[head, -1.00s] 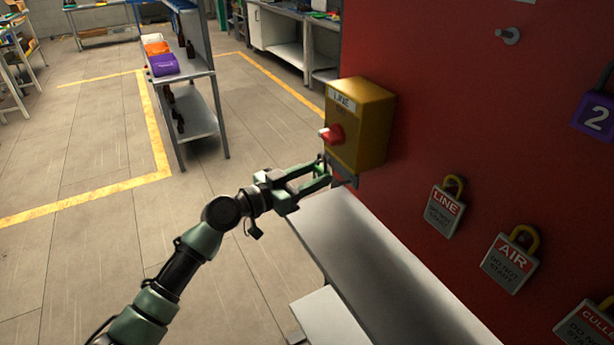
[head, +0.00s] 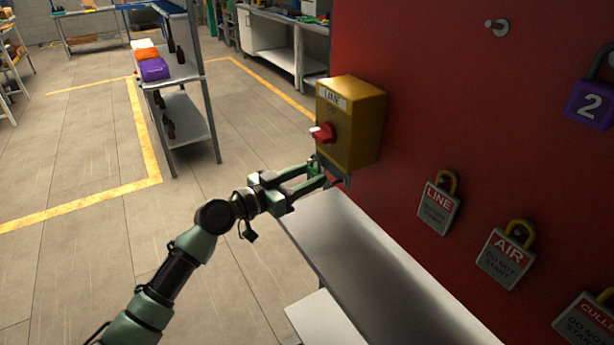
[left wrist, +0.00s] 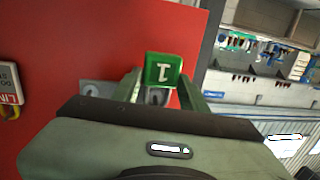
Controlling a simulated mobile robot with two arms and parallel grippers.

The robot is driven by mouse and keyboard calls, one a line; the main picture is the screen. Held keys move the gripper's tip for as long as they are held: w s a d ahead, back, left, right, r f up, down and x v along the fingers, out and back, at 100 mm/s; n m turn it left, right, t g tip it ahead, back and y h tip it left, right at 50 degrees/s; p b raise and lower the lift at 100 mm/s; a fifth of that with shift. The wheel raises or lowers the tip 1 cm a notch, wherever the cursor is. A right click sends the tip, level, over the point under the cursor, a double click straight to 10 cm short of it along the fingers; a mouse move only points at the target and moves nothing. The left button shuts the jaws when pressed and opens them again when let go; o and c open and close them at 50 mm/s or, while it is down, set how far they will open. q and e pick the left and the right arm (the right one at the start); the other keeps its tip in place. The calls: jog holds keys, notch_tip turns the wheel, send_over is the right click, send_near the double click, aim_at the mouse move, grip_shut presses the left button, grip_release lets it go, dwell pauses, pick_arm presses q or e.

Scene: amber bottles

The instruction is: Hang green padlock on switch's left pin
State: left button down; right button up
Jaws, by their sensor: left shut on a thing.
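The green padlock (left wrist: 163,70), marked with a 1 that appears upside down, sits between the fingers of my left gripper (left wrist: 160,88) in the left wrist view. In the head view my left gripper (head: 318,174) is shut on it, just under the yellow switch box (head: 348,125) with its red knob (head: 322,132). A grey bracket (left wrist: 97,88) shows beside the left finger in the left wrist view. The padlock's shackle and the left pin are not clearly visible, so I cannot tell whether they touch. My right gripper is out of view.
The red panel (head: 440,110) carries the box, a bare peg (head: 497,27), a purple padlock (head: 590,104) and tagged padlocks such as LINE (head: 438,207) and AIR (head: 506,257). A pale ledge (head: 350,245) runs below.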

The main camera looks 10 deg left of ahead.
pick_arm(q)
jog(key=c, duration=0.7)
grip_release()
